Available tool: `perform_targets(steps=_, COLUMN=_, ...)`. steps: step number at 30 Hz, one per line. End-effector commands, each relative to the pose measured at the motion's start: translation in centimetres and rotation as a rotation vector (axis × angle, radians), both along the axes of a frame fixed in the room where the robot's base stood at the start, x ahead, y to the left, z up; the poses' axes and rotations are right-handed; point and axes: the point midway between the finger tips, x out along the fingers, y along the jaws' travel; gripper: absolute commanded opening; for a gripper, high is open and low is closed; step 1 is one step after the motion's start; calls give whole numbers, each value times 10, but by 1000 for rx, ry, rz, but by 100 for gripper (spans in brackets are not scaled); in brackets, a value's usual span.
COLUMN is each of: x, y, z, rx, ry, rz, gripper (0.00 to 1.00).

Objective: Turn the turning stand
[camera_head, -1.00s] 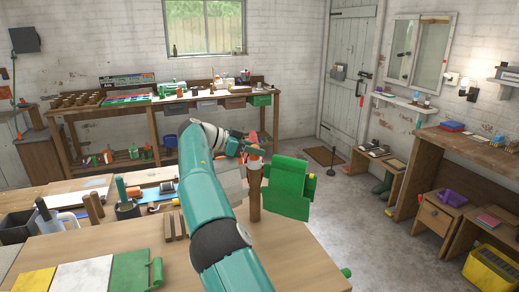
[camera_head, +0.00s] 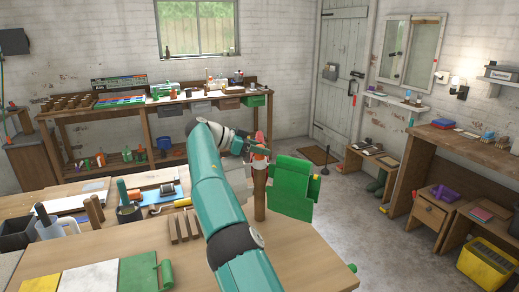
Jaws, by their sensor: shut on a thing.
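The turning stand shows as a wooden post (camera_head: 260,196) rising from the near table, with a green panel (camera_head: 291,188) standing out to its right. My gripper (camera_head: 259,152) is at the top of the post and is shut on the stand there, beside a small orange-red piece. The exact contact between fingers and stand is small and partly hidden.
The near wooden table (camera_head: 310,250) is bare right of my arm. Wooden blocks (camera_head: 183,227), a dark cup (camera_head: 130,212) and a green sheet (camera_head: 139,270) lie to its left. A workbench (camera_head: 170,100) stands at the back wall.

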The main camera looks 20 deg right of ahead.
Motion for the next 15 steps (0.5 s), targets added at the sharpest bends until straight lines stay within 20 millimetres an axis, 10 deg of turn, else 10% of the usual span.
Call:
perform_targets(steps=4, x=1, y=1, z=3, rx=-1, ry=-7, rz=8, gripper=0)
perform_targets(steps=5, x=1, y=1, z=3, rx=-1, ry=-7, rz=8, gripper=36)
perform_targets(steps=7, x=1, y=1, z=2, rx=-1, ry=-7, rz=6, gripper=49)
perform_targets(steps=15, x=0, y=1, z=0, rx=2, ry=-1, rz=1, gripper=52)
